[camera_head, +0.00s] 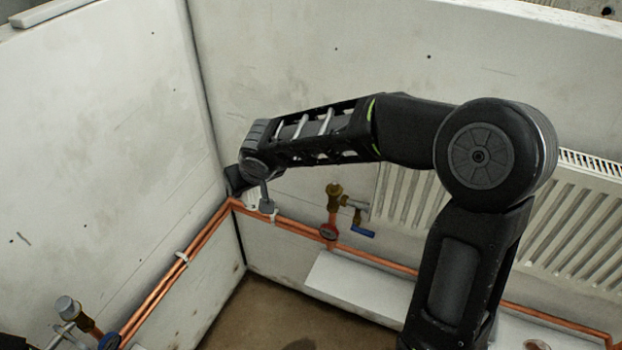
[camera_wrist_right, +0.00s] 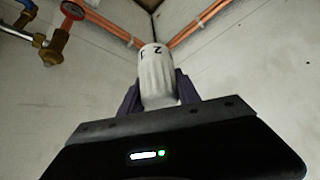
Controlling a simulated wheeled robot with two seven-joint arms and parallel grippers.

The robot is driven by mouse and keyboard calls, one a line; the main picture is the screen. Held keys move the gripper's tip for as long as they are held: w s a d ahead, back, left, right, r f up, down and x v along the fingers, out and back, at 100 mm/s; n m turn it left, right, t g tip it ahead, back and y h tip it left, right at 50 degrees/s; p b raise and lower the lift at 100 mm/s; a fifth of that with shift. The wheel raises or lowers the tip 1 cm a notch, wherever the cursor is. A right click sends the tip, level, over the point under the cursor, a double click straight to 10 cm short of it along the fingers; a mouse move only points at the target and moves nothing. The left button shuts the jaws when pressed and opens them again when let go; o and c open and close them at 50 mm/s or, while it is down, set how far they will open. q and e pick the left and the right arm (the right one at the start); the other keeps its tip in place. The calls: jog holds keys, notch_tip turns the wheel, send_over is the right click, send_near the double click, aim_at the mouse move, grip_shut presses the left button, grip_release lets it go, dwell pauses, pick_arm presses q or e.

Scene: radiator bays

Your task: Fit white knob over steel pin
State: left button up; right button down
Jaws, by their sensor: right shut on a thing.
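My right gripper (camera_wrist_right: 157,88) is shut on the white knob (camera_wrist_right: 157,72), a ribbed cylinder with dark marks near its far end. In the head view my right gripper (camera_head: 260,200) is near the wall corner, mostly hidden behind my wrist, and the knob cannot be made out clearly. A brass valve (camera_head: 334,192) stands on a copper pipe to its right; the same valve shows in the right wrist view (camera_wrist_right: 54,46), apart from the knob. I cannot make out a steel pin on it.
Copper pipes (camera_head: 185,262) run along both walls and meet at the corner. A red gauge (camera_head: 328,232) and a blue lever (camera_head: 363,233) sit by the valve. A white radiator (camera_head: 400,195) hangs at right. Another valve with a grey head (camera_head: 67,307) is at lower left.

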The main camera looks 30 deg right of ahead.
pick_arm(q)
jog(key=shift+o, duration=0.8)
jog(key=shift+f, duration=0.3)
pick_arm(e)
jog(key=shift+d+f, duration=0.1)
jog(key=shift+d, duration=0.15)
pick_arm(q)
jog(key=shift+o, duration=1.1)
notch_tip(320, 180, down, 5)
jog(key=b, duration=0.5)
jog(key=shift+w+r, duration=0.15)
notch_tip(320, 180, down, 4)
jog(key=b, duration=0.4)
jog(key=shift+w+d+r, duration=0.1)
jog(key=shift+w+r, duration=0.05)
pick_arm(e)
jog(key=s+d+m+h, duration=0.1)
jog(key=s+d+m, duration=0.1)
jog(key=d, duration=0.5)
jog(key=s+d+f+m+h, duration=0.1)
jog(key=s+d+m, duration=0.1)
jog(key=d, duration=0.5)
jog(key=shift+s+d+f, duration=0.15)
jog(key=shift+s+f, duration=0.1)
jog(key=shift+s, duration=0.15)
pick_arm(q)
jog(key=shift+r, duration=0.1)
pick_arm(e)
jog(key=shift+w+d, duration=0.1)
jog(key=shift+d, duration=0.05)
